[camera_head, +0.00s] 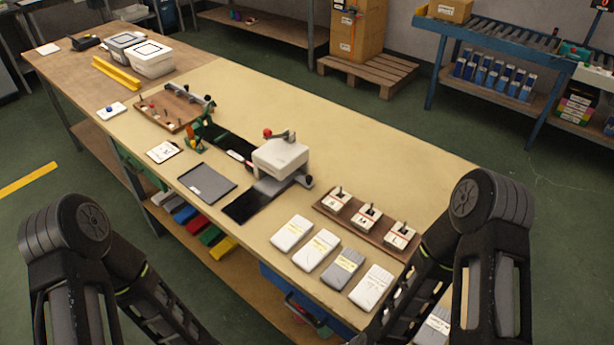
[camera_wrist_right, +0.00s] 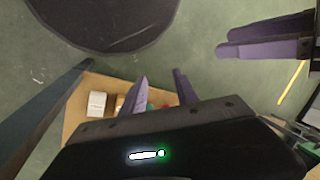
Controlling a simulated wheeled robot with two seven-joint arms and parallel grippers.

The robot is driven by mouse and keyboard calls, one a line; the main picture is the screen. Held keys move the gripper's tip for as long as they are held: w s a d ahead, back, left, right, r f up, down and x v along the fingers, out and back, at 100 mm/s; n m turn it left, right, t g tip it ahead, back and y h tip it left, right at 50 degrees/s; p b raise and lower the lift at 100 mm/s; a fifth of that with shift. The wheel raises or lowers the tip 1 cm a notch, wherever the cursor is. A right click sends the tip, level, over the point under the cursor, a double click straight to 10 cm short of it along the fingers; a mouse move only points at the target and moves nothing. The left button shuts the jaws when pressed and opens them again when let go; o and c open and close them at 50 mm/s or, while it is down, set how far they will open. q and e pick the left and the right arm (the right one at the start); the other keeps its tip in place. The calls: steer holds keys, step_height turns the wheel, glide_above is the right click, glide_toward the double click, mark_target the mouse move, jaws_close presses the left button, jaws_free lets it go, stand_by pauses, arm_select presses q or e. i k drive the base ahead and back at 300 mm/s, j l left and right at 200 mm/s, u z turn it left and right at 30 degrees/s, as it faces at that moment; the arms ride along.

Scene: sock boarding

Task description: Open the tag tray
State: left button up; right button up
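I cannot single out a tag tray for certain. A blue bin or drawer (camera_head: 318,307) with a dark handle sits under the front edge of the table. A brown rack (camera_head: 328,211) on the tabletop holds blocks marked S, M and L. My right gripper (camera_wrist_right: 160,76) shows two purple fingers apart in the right wrist view, with nothing between them. Another pair of purple fingers (camera_wrist_right: 265,38), apparently my left gripper, is at that view's upper right, seen from the side. In the head view both arms run below the lower edge, hiding both grippers.
Several packaged socks (camera_head: 316,250) lie along the table's front right. A white-topped press (camera_head: 280,157), a grey pad (camera_head: 207,182) and a peg board (camera_head: 172,110) stand further left. Coloured bundles (camera_head: 210,235) lie on the lower shelf. The tabletop's back right is clear.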

mark_target(270, 185)
steer(key=k, duration=0.65)
steer(key=z, duration=1.9)
steer(key=k+j+z, duration=0.1)
steer(key=z, duration=0.15)
steer(key=k+j, duration=0.15)
steer(key=j, duration=0.2)
steer(key=k+j, duration=0.15)
steer(key=j, duration=0.25)
steer(key=k+j, duration=0.15)
steer(key=j, duration=0.2)
steer(key=k+j, duration=0.1)
steer(key=j, duration=0.25)
steer(key=k+j, duration=0.15)
steer(key=j, duration=0.2)
steer(key=k+j, duration=0.15)
steer(key=j, duration=0.25)
